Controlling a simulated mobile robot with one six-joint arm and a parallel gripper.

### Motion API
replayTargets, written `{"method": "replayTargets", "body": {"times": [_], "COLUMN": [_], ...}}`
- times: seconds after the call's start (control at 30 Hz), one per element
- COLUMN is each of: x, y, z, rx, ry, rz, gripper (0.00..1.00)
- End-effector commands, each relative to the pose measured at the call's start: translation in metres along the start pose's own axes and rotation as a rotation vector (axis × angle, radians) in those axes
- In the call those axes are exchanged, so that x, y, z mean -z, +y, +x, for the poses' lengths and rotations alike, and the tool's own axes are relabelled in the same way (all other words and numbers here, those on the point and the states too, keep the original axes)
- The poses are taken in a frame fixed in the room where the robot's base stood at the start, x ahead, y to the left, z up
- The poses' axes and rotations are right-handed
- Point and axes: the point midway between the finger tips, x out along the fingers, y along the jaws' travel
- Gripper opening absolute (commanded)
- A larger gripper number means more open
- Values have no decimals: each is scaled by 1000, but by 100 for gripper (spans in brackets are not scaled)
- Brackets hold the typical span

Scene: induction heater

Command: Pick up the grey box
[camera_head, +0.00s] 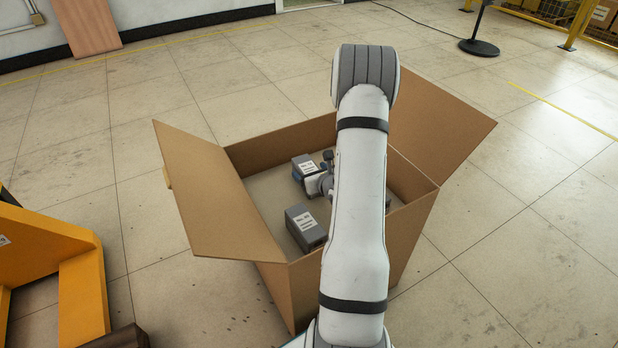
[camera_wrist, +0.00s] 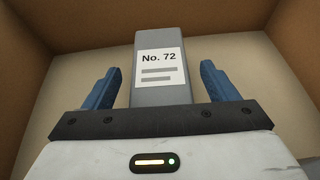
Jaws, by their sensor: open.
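A grey box (camera_head: 304,162) with a white label lies at the far side inside the open cardboard box (camera_head: 215,200). In the wrist view, a grey box (camera_wrist: 160,97) labelled "No. 72" lies between the two blue fingers. My gripper (camera_wrist: 158,67) is open, with a gap between each finger and the box's sides. In the head view, my gripper (camera_head: 299,178) is down inside the cardboard box, right by the far grey box and partly hidden by my arm. A second grey box (camera_head: 308,229) with a white label lies nearer the front.
The cardboard walls stand around my gripper, with flaps spread left and right (camera_head: 435,125). A yellow-orange frame (camera_head: 75,275) stands on the floor at left. A black stand base (camera_head: 479,47) is at the back right. Tiled floor around the cardboard box is mostly clear.

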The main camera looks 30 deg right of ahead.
Motion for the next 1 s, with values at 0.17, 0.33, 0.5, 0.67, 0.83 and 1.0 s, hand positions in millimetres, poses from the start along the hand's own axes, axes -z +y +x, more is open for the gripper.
{"method": "replayTargets", "body": {"times": [0.17,0.33,0.5,0.67,0.83,1.0], "x": [0,0,0,0,0,-1], "y": [0,0,1,1,1,1], "z": [0,0,0,0,0,0], "rx": [0,0,-1,-1,-1,-1], "ry": [0,0,0,0,1,-1], "rz": [0,0,0,0,-1,-1], "gripper": [80,66,52,39,25,21]}}
